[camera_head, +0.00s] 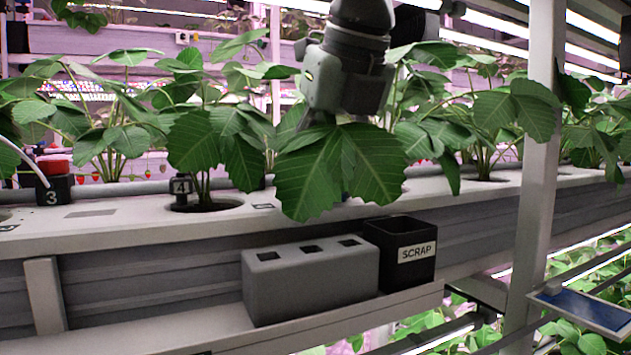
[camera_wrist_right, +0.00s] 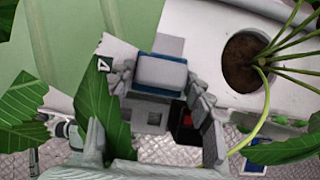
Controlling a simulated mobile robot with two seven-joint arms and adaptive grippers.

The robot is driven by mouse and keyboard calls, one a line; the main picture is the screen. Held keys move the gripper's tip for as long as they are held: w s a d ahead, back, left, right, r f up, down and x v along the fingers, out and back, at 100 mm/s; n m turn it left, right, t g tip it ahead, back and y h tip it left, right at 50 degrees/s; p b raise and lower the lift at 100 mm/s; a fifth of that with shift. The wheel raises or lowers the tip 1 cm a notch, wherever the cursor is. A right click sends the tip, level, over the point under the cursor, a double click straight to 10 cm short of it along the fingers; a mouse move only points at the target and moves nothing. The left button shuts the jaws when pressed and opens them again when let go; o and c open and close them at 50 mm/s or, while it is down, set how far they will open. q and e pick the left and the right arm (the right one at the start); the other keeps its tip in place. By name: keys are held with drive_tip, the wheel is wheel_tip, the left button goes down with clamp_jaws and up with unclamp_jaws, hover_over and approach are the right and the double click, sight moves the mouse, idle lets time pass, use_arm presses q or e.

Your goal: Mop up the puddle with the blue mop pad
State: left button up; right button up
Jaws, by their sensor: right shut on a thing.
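My right gripper (camera_wrist_right: 162,95) is shut on the blue mop pad (camera_wrist_right: 162,72), which shows in the right wrist view as a pale grey-white block with blue edges between the fingers. In the head view my right arm comes down from the top middle, and large leaves hide its fingertips and the pad. I cannot make out a puddle in either view. My left gripper is not in view.
A white planting gutter (camera_head: 110,231) with leafy plants runs across. Below it, a shelf carries a grey block with square holes (camera_head: 310,285) and a black SCRAP bin (camera_head: 400,275). A white post (camera_head: 540,150) stands right. A red-topped thing (camera_head: 55,165) sits left by label 3.

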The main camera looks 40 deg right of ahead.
drive_tip(key=shift+f, duration=0.15)
drive_tip(key=shift+w, duration=0.1)
drive_tip(key=shift+w+d+r+p, duration=0.1)
drive_tip(key=shift+w+d+p, duration=0.2)
drive_tip(key=shift+w, duration=0.85)
drive_tip(key=shift+w+d+r+p, duration=0.1)
drive_tip(key=shift+w+d+p, duration=0.2)
drive_tip(key=shift+w, duration=0.9)
drive_tip(key=shift+w+d+r+p, duration=0.1)
drive_tip(key=shift+w+d+p, duration=0.2)
drive_tip(key=shift+w, duration=0.85)
drive_tip(key=shift+r+p, duration=2.2)
drive_tip(key=shift+r, duration=0.75)
